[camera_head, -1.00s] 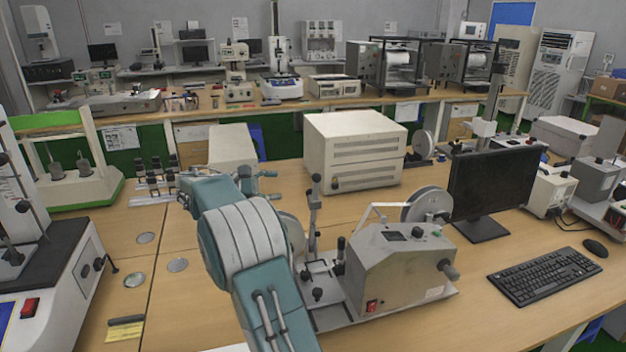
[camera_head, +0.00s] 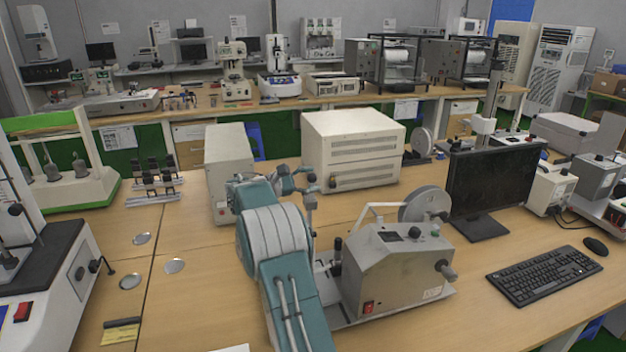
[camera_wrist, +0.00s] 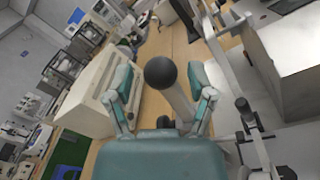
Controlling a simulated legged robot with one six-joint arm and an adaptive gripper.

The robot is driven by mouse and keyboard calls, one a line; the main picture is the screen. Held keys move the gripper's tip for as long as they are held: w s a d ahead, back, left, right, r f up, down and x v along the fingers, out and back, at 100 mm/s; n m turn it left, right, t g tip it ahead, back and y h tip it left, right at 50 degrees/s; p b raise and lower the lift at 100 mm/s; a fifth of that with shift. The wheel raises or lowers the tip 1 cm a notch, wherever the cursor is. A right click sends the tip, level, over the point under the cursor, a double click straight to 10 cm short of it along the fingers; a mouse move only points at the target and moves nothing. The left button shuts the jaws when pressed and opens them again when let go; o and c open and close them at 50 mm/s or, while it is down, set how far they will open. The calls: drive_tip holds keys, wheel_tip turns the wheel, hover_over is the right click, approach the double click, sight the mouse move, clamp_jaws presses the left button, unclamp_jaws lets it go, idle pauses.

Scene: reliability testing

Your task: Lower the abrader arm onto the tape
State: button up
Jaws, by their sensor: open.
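The abrader (camera_head: 395,270) is a grey metal box with a red switch, a side crank and a reel (camera_head: 425,203) behind it. Its arm (camera_head: 310,200) stands upright at the machine's left side, topped by a dark ball knob. In the wrist view the black knob (camera_wrist: 160,73) and its light rod lie between my open fingers. My gripper (camera_head: 300,180) is at the upper end of the arm; its fingers (camera_wrist: 161,88) sit on either side of the knob and rod, and contact cannot be told. My arm hides the machine's left part. I cannot make out the tape.
A beige cabinet (camera_head: 353,150) stands close behind my gripper, with a narrower box (camera_head: 230,170) to its left. A monitor (camera_head: 493,190) and keyboard (camera_head: 550,275) are right of the abrader. The wooden table (camera_head: 200,310) is mostly bare left of my arm.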

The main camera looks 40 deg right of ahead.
drive_tip(key=shift+s+d, duration=0.1)
drive_tip(key=shift+d, duration=0.1)
drive_tip(key=shift+a+r, duration=0.1)
drive_tip(key=shift+a, duration=0.2)
drive_tip(key=shift+d, duration=0.1)
clamp_jaws()
drive_tip(key=shift+s, duration=0.1)
